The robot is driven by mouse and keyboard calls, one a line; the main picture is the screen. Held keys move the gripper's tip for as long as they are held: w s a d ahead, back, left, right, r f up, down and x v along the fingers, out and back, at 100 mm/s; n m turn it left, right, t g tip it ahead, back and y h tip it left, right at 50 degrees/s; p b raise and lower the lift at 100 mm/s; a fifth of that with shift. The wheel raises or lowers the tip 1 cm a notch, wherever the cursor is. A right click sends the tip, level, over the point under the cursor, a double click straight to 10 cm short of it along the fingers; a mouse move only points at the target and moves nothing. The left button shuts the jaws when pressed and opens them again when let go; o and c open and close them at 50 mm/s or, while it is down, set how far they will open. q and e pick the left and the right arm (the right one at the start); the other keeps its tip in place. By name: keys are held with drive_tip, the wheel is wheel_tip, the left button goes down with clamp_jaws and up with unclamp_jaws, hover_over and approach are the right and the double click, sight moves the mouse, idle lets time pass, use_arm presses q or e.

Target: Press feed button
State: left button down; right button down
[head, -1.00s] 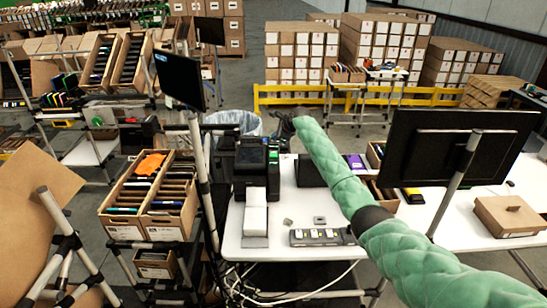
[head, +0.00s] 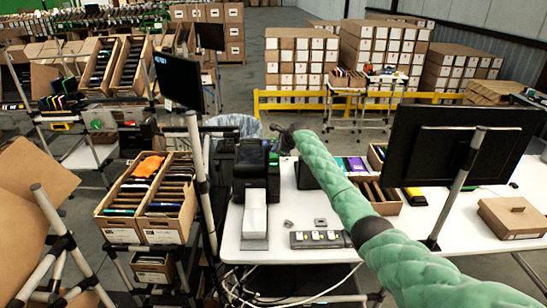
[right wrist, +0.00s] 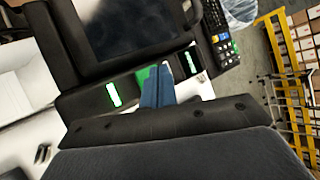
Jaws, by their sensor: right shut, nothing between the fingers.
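A black label printer (head: 250,172) stands on the white table, with a white paper strip (head: 255,213) in front of it. My right gripper (head: 278,134) is at the printer's upper right in the head view. In the right wrist view my right gripper's blue fingers (right wrist: 158,88) are together and empty, in front of the printer's dark panel (right wrist: 125,92). A lit green button (right wrist: 114,95) shows left of the fingers, and another green patch is partly hidden behind them. I cannot read which is the feed button or tell whether the fingertips touch the panel. My left gripper is not in view.
A grey strip with several small buttons (head: 320,239) lies at the table's front edge. A monitor (head: 457,155) stands to the right, and a post with a screen (head: 180,82) to the left. Open cartons (head: 165,197) stand left of the table. A keypad (right wrist: 220,45) shows beyond the panel.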

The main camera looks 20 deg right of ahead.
idle(0.3)
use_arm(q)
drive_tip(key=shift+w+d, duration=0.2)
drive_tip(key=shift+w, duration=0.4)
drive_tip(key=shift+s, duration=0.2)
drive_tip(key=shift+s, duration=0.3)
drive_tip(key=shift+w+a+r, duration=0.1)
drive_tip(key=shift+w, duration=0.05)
use_arm(e)
drive_tip(key=shift+f, duration=0.35)
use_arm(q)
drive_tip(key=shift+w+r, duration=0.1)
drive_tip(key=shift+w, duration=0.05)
